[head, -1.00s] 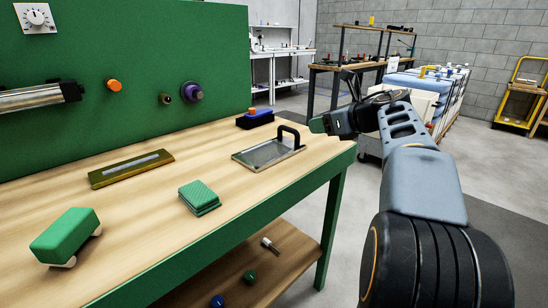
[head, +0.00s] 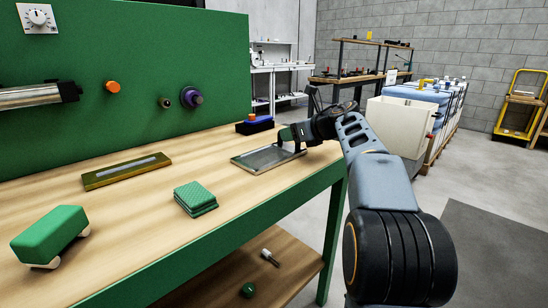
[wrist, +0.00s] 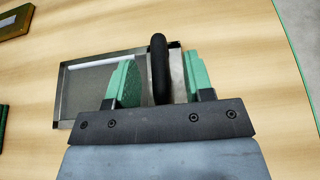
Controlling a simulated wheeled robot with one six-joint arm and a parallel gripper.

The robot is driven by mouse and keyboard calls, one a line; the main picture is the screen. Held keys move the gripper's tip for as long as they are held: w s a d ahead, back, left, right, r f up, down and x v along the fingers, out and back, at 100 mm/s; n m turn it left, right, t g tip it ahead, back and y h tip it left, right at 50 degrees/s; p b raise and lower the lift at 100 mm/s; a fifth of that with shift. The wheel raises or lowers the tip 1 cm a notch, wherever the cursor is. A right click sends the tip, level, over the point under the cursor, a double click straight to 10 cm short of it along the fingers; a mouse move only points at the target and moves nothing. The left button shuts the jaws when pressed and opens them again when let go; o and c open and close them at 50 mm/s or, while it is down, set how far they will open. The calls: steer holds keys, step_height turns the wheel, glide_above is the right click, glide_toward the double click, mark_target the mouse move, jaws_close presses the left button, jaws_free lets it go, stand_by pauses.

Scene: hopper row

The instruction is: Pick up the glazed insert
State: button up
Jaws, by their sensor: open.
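The glazed insert (head: 262,159) lies flat on the wooden bench top, a grey pane in a thin metal frame with a black upright handle at its right end. In the wrist view the insert (wrist: 92,82) lies below my gripper, and its black handle (wrist: 158,62) stands between the two green finger pads. My gripper (wrist: 157,78) is open, with a finger on each side of the handle and visible gaps to it. In the head view my gripper (head: 293,135) is over the handle end and hides most of the handle.
A blue-and-black block (head: 254,124) stands just behind the insert. A stack of green pads (head: 195,198), a brass-coloured plate (head: 127,171) and a green block on rollers (head: 50,235) lie to the left. The green panel (head: 120,60) rises behind the bench.

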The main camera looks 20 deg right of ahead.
jaws_close()
stand_by(0.5)
